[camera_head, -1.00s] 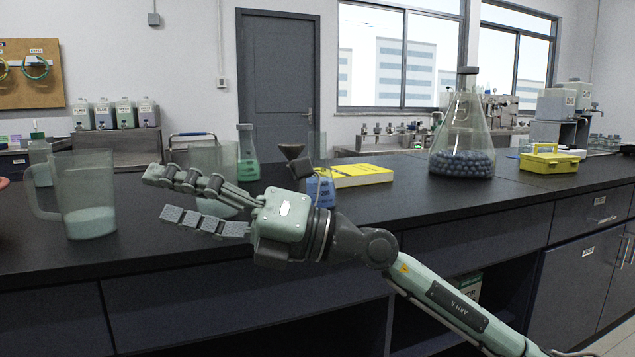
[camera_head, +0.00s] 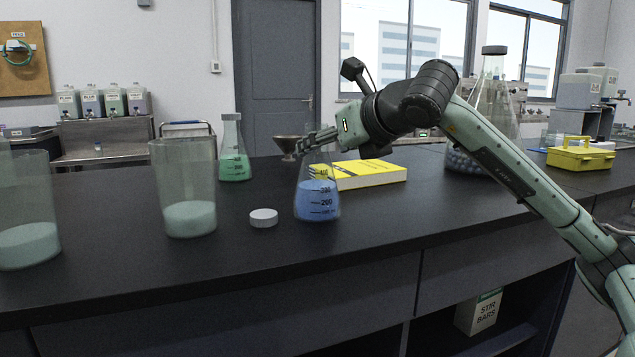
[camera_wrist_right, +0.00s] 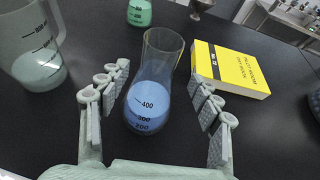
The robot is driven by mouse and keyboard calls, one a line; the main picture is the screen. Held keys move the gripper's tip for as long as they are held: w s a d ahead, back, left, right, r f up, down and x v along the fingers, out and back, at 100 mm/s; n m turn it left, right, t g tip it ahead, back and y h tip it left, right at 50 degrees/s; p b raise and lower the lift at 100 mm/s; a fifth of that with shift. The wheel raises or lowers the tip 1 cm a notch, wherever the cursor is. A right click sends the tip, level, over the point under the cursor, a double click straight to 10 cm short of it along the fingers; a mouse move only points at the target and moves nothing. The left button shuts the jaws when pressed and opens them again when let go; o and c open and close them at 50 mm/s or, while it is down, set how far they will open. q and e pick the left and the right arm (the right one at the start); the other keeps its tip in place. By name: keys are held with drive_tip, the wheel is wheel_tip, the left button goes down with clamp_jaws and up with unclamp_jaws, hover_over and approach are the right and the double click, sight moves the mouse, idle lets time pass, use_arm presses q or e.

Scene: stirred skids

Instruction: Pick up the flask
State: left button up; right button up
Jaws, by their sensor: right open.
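A conical glass flask with blue liquid (camera_head: 317,203) stands upright on the black bench. It also shows in the right wrist view (camera_wrist_right: 150,108), between my spread fingers with its neck pointing away. My right gripper (camera_head: 316,142) is at the flask's top in the head view, its fingers partly hiding the neck. In the wrist view the right gripper (camera_wrist_right: 157,95) is open and empty, one finger on each side of the flask. Gaps show on both sides of the glass. A second flask with green liquid (camera_head: 233,165) stands farther back. My left gripper is out of view.
A yellow book (camera_head: 370,176) lies close behind the blue flask, to its right. A white cap (camera_head: 263,217) and a beaker (camera_head: 188,219) stand to its left. A large flask (camera_head: 497,110) is behind my right arm. The bench front is clear.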

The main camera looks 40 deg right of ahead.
drive_tip(key=x, duration=0.2)
drive_tip(key=p+x, duration=0.1)
drive_tip(key=x, duration=0.2)
drive_tip(key=shift+w+a+p, duration=0.2)
drive_tip(key=shift+w+p, duration=0.15)
drive_tip(key=shift+w, duration=0.05)
drive_tip(key=shift+w+f, duration=0.25)
drive_tip(key=shift+w, duration=0.2)
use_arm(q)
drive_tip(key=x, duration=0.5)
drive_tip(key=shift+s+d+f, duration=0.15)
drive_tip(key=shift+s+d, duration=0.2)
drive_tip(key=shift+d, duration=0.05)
use_arm(e)
clamp_jaws()
